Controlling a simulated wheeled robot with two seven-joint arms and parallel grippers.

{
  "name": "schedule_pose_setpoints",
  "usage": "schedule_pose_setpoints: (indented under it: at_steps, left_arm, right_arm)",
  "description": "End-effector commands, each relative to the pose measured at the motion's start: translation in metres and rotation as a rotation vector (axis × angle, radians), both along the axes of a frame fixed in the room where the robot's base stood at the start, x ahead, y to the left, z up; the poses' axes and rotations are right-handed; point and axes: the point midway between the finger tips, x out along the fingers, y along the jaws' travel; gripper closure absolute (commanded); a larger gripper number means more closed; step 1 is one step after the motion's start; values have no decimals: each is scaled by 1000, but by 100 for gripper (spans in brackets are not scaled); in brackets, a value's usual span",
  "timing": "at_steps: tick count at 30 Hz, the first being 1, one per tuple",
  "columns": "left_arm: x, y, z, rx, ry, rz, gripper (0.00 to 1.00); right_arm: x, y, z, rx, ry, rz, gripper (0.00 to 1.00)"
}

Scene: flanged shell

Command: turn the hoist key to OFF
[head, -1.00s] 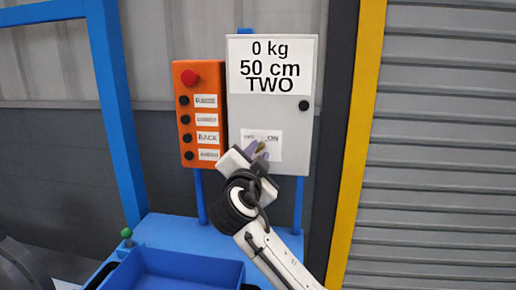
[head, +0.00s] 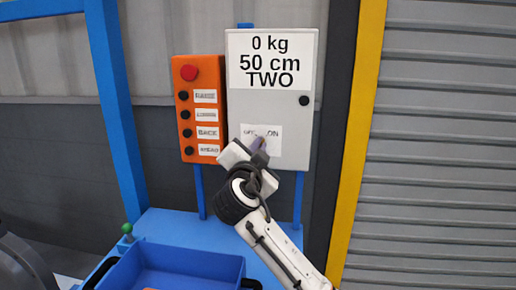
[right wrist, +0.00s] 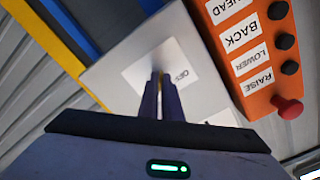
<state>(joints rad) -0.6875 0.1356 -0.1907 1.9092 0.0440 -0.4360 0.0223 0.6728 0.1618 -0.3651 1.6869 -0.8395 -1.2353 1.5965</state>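The grey control box (head: 290,120) stands upright with a white OFF/ON label (head: 276,146) low on its front. The small brownish hoist key (head: 263,139) is mostly hidden by my fingers, so its angle is hard to read. My right gripper (head: 260,145) is at the label, reaching from below. In the right wrist view its two purple fingers (right wrist: 160,92) are close together with a narrow gap, their tips at the label, and look shut on the key. My left gripper is in neither view.
An orange button box (head: 198,110) with a red knob adjoins the grey box on its left. A blue tray (head: 185,257) and a green-topped lever (head: 127,229) are below. A yellow post (head: 360,140) and grey shutter stand at right.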

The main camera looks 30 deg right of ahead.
Motion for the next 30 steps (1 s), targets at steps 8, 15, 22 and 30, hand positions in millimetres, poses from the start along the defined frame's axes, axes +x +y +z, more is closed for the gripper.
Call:
schedule_pose_setpoints:
  at_steps: [8, 15, 22, 30]
  left_arm:
    - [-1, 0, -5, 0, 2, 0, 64]
    - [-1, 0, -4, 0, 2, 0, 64]
    - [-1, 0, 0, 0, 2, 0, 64]
    - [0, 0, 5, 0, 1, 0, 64]
  right_arm:
    - [0, 0, -1, -133, 102, -1, 100]
    - [0, -1, -1, -311, 237, -1, 100]
    - [-1, -1, 0, -485, 368, -2, 100]
    - [-1, -1, 0, -691, 524, -1, 100]
